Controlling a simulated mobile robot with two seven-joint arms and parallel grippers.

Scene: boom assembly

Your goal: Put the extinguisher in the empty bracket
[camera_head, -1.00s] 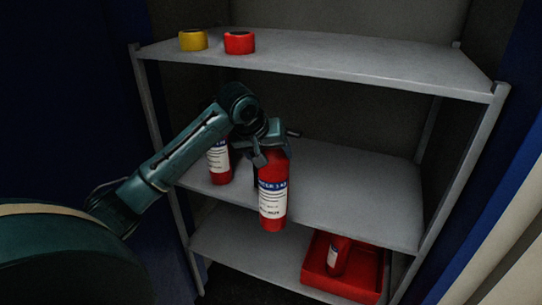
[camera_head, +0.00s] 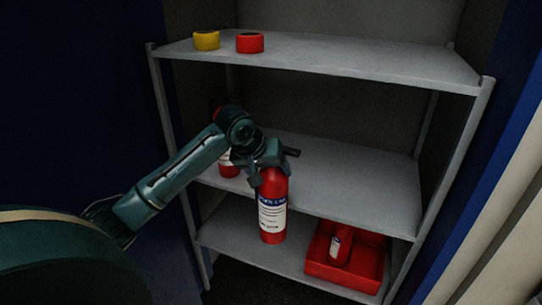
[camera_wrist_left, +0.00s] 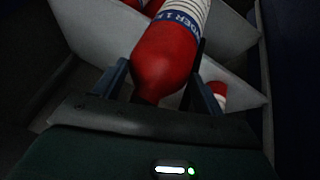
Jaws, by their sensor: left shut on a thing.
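My left gripper (camera_head: 271,165) is shut on a red extinguisher (camera_head: 272,205) with a white and blue label. The extinguisher hangs about upright in front of the middle shelf's front edge. In the left wrist view the held extinguisher (camera_wrist_left: 165,60) sits between the two fingers. A second red extinguisher (camera_head: 228,167) stands on the middle shelf at the left, partly hidden by my arm. A third, red with a white label (camera_head: 340,246), lies or leans in a red tray on the bottom shelf. I cannot make out an empty bracket. My right gripper is not in view.
The grey shelf unit (camera_head: 350,66) has a yellow tape roll (camera_head: 206,40) and a red tape roll (camera_head: 250,42) on top. The red tray (camera_head: 368,265) stands on the bottom shelf at the right. The middle shelf's right part is clear.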

